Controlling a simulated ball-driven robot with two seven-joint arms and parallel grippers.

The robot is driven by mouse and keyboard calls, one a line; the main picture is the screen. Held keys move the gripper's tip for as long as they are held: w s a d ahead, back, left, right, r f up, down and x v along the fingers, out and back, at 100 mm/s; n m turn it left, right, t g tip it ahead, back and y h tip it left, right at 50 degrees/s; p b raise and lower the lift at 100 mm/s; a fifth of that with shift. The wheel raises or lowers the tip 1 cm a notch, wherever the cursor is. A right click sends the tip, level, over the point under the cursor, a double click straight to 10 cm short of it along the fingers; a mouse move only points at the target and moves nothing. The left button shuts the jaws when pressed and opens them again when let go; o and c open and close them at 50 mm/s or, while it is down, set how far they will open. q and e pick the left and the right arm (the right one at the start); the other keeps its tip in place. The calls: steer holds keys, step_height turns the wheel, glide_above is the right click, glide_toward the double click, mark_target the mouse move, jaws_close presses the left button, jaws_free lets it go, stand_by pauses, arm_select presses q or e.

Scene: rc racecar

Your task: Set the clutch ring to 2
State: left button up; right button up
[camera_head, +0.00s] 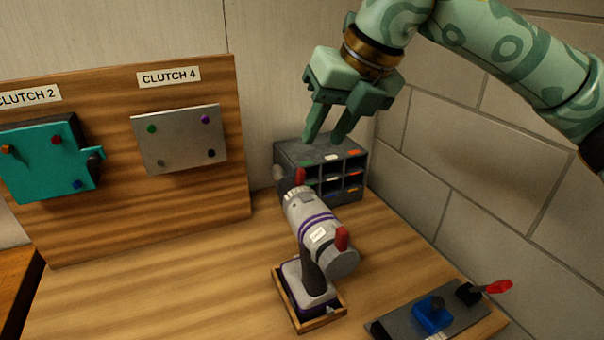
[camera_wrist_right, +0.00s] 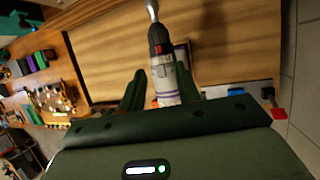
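A grey and purple cordless drill (camera_head: 314,226) stands upright on its battery base in a shallow wooden tray (camera_head: 331,318). Its clutch ring (camera_head: 297,193) is near the front end by the chuck, with a red tab (camera_head: 300,177) on top; its number setting is too small to read. My left gripper is not in view.
A wooden board (camera_head: 190,90) at the left bears a teal plate (camera_head: 40,165) under "CLUTCH 2" and a grey plate (camera_head: 180,138) under "CLUTCH 4". A grey bin rack (camera_head: 350,160) stands behind the drill. A grey plate with a blue block (camera_head: 433,313) and a red-handled part (camera_head: 498,287) lies front right.

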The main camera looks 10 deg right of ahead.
mark_target(304, 171)
steer(key=b+x, duration=0.2)
steer(key=x, duration=0.7)
steer(key=shift+a+f, duration=0.15)
steer(key=shift+f, duration=0.05)
jaws_close()
